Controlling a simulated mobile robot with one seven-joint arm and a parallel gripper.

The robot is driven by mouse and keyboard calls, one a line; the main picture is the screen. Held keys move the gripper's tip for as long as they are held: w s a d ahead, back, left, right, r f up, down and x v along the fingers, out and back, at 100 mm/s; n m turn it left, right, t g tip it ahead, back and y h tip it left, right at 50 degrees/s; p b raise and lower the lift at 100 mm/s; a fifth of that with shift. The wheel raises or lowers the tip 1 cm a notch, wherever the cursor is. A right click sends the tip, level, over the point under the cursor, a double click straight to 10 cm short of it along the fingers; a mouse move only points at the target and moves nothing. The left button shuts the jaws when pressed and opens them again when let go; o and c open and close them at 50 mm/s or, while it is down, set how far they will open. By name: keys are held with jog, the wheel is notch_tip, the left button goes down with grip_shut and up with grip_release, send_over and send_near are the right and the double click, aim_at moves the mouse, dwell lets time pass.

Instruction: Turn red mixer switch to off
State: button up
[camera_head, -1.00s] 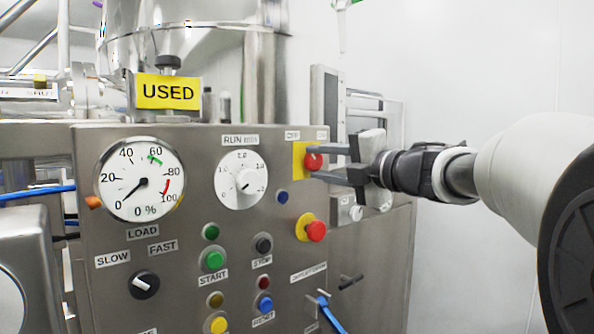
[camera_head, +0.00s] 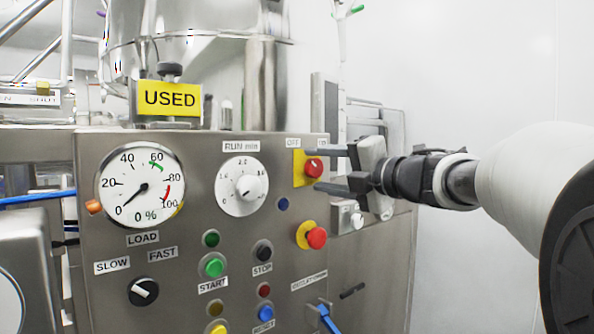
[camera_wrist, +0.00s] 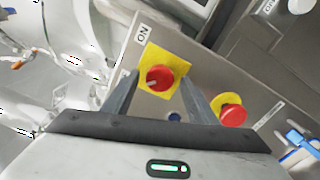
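The red mixer switch (camera_head: 313,167) is a round red knob on a yellow square plate (camera_head: 299,169), at the top right of the steel control panel, below the OFF (camera_head: 293,143) and ON labels. In the wrist view the knob (camera_wrist: 160,77) shows a pale mark on its left side, and an ON label (camera_wrist: 142,34) stands near the plate. My gripper (camera_head: 325,170) is open in front of the switch. In the wrist view its two fingers (camera_wrist: 158,92) lie on either side of the knob, apart from each other. Whether a finger touches the knob I cannot tell.
A red emergency button (camera_head: 316,238) on a yellow base sits just below the switch, close to the lower finger. A small blue button (camera_head: 283,204), the RUN dial (camera_head: 242,186) and the load gauge (camera_head: 139,185) are to the left. Free room lies to the right.

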jog(key=p+v, duration=0.2)
jog(key=v, duration=1.5)
jog(key=shift+s+d, duration=0.15)
jog(key=shift+r, duration=0.15)
